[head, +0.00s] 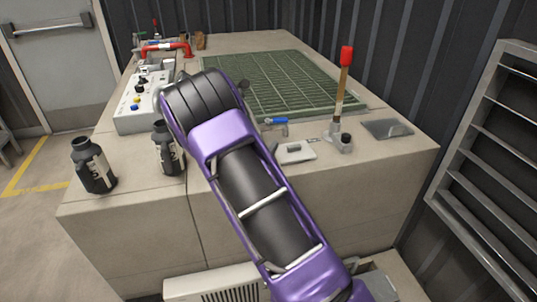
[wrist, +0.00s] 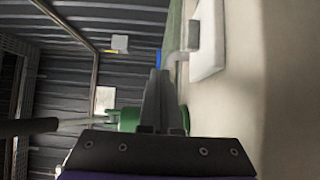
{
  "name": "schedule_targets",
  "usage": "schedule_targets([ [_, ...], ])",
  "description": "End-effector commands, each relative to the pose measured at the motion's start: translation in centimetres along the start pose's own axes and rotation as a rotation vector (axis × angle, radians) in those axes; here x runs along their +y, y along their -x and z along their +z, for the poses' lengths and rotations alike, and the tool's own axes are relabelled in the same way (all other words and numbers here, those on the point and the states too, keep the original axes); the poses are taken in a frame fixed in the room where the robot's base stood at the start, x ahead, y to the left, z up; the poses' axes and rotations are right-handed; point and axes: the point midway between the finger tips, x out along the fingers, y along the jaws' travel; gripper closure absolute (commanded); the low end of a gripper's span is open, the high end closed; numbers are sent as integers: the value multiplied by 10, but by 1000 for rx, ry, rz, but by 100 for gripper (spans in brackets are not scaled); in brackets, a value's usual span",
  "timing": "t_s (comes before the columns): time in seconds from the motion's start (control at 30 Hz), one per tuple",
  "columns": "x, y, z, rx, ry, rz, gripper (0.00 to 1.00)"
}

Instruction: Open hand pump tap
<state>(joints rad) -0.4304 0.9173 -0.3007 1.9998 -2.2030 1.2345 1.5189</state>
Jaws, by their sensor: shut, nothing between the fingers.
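The tap (head: 274,121) has a blue lever and sits on the bench top just right of my purple arm in the head view. In the wrist view a small blue part (wrist: 158,60), which looks like its lever, shows just beyond my fingertips, beside a grey bent pipe (wrist: 188,42). My gripper (wrist: 160,80) is shut and empty, pointing toward them. I cannot tell whether it touches the lever. My arm hides the gripper in the head view. The hand pump (head: 340,100) stands right of the tap, with an upright wooden handle and red grip.
A white plate (head: 295,152) lies in front of the tap. A green grate (head: 270,85) covers the bench behind. A control box (head: 140,110) and two black bottles (head: 92,165) stand at left. A metal rack (head: 490,140) is at right. Clear bench top lies at front right.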

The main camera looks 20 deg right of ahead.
Motion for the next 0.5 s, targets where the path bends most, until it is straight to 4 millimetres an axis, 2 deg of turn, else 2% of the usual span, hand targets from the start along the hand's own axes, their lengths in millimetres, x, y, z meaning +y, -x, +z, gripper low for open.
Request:
schedule_targets([
  [0.1,0,20,0,1,1,-1,100],
  [0.2,0,29,0,0,1,-1,100],
  [0.5,0,35,0,-1,0,1,100],
])
